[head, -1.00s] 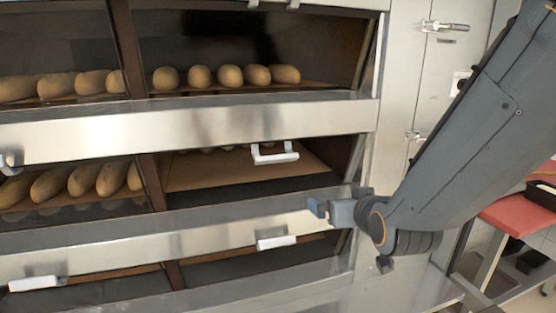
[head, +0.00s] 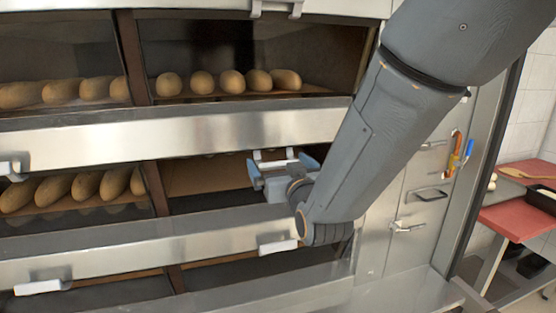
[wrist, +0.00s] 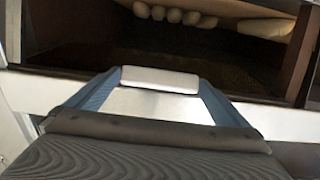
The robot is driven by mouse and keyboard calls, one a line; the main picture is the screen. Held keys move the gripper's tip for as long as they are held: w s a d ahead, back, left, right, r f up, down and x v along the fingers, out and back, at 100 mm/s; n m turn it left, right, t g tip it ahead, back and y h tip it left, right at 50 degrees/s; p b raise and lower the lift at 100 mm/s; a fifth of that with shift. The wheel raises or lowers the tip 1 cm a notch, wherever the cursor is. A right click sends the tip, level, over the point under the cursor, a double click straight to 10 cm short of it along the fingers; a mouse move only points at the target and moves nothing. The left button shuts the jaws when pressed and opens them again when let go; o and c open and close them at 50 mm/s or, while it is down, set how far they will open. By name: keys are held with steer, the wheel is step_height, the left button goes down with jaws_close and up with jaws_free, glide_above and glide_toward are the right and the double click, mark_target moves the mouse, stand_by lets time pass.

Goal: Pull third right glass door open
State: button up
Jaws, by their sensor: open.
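The right-hand glass door (head: 215,203) in the middle row of the head view looks shut, with a dark interior behind it. Its white bar handle (head: 272,155) is partly hidden by my gripper. My gripper (head: 283,168) is open, with its blue fingers on either side of the handle. Whether this door is the third cannot be told from the frames.
Above is a right glass door (head: 200,45) with loaves behind it; below is another white handle (head: 278,247). Loaves (head: 80,187) sit behind the left door. Steel cabinet doors (head: 412,210) stand to the right, with a red-topped table (head: 505,220) beyond.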

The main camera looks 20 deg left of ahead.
steer(key=shift+w+a, duration=0.25)
steer(key=shift+w, duration=0.05)
